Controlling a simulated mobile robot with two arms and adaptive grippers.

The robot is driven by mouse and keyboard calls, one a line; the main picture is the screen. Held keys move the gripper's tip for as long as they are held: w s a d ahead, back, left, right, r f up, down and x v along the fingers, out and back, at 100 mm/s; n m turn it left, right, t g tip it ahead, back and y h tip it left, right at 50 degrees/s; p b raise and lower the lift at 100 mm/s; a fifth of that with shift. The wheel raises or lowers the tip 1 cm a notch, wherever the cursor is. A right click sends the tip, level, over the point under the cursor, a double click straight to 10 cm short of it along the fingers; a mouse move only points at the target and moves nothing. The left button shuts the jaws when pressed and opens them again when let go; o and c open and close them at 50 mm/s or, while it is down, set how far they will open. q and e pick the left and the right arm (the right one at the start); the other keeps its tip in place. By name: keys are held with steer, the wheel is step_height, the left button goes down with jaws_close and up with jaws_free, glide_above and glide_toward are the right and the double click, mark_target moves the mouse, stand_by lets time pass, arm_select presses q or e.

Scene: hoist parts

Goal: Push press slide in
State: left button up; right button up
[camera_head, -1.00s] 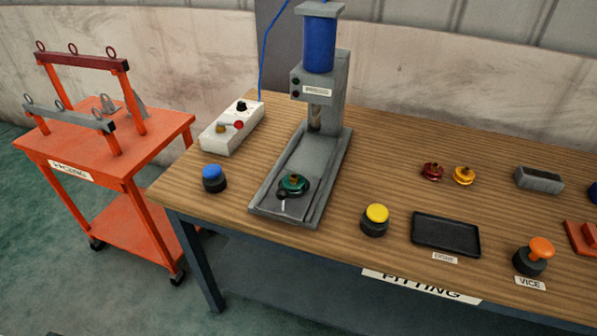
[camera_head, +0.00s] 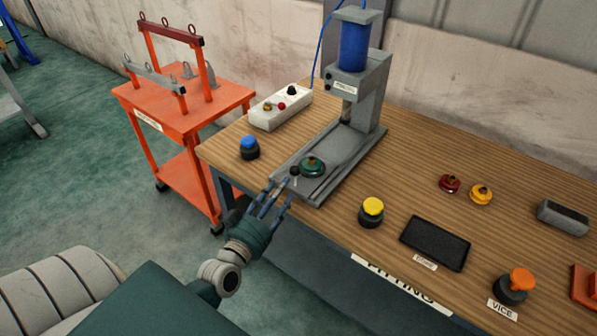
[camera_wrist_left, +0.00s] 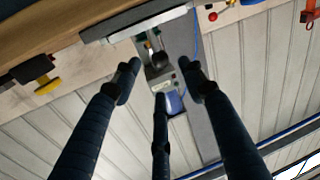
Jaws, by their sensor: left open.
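The press (camera_head: 366,90) has a grey frame with a blue cylinder (camera_head: 354,45) on top and a long grey base on the bench. Its slide (camera_head: 314,182) sits at the front end of the base, away from the ram. A green round part (camera_head: 312,167) is on the slide, and a black knob (camera_head: 295,171) stands at its front. My left gripper (camera_head: 276,197) is open and empty, just in front of the knob near the bench edge; contact cannot be told. In the left wrist view, the fingers (camera_wrist_left: 160,75) spread around the view of the knob (camera_wrist_left: 157,60) and press. My right gripper is not in view.
A white control box (camera_head: 281,108) and a blue-topped button (camera_head: 249,148) are left of the press. A yellow-topped button (camera_head: 372,212), black tray (camera_head: 435,243) and red and yellow parts (camera_head: 450,184) lie to the right. An orange trolley (camera_head: 185,105) stands left of the bench.

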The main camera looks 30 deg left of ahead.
mark_target(293, 175)
arm_select(q)
steer(key=w, duration=0.3)
steer(key=shift+w+a+r, duration=0.15)
steer(key=shift+w+a, duration=0.2)
steer(key=w+p, duration=0.1)
steer(key=w, duration=0.3)
steer(key=shift+w+a+f, duration=0.2)
steer(key=shift+w, duration=0.5)
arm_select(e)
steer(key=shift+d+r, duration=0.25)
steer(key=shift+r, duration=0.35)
arm_select(q)
jaws_close()
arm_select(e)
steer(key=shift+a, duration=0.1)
